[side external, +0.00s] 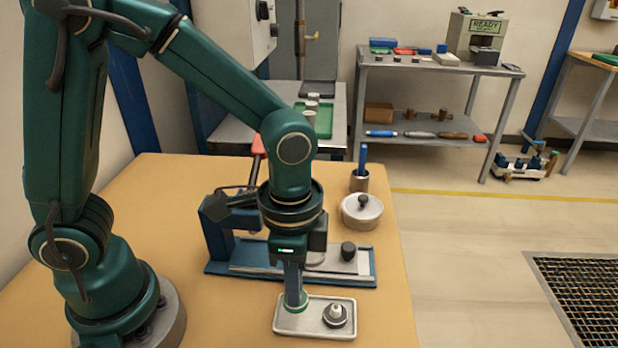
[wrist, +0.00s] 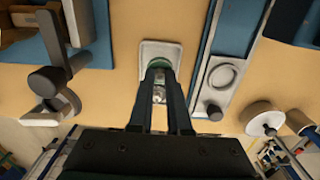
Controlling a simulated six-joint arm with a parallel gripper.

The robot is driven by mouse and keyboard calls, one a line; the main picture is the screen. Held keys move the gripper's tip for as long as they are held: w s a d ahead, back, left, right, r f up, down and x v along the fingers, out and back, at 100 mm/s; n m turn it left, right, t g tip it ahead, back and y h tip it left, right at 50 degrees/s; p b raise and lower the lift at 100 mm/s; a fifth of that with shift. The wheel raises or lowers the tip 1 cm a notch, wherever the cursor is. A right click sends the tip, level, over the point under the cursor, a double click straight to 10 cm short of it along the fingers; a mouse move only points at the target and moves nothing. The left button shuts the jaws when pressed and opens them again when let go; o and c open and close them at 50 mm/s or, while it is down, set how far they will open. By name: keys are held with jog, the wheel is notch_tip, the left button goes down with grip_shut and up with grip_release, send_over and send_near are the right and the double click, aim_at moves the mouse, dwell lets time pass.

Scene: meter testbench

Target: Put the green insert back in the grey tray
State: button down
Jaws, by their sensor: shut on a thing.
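The grey tray (side external: 310,325) lies on the tan table near its front edge. My gripper (side external: 295,299) points down over the tray's left part. It is shut on the green insert (side external: 297,307), which is low at the tray; I cannot tell whether it touches the tray floor. A grey round piece with a white top (side external: 336,313) sits in the tray's right part. In the wrist view the fingers (wrist: 160,90) close around the green insert (wrist: 158,63), mostly hiding it, with the pale tray (wrist: 150,46) beyond.
A blue fixture with a rail (side external: 230,268) and a dark knob (side external: 348,250) stands just behind the tray. A round lidded pot (side external: 362,215) and a cup with a blue tool (side external: 359,184) stand behind it at right. The table left of the tray is clear.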

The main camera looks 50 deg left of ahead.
jog(key=shift+f, duration=1.4)
dwell(0.8)
jog(key=c, duration=0.5)
grip_release()
jog(key=shift+c, duration=0.2)
jog(key=shift+r, duration=0.1)
jog(key=shift+r, duration=3.4)
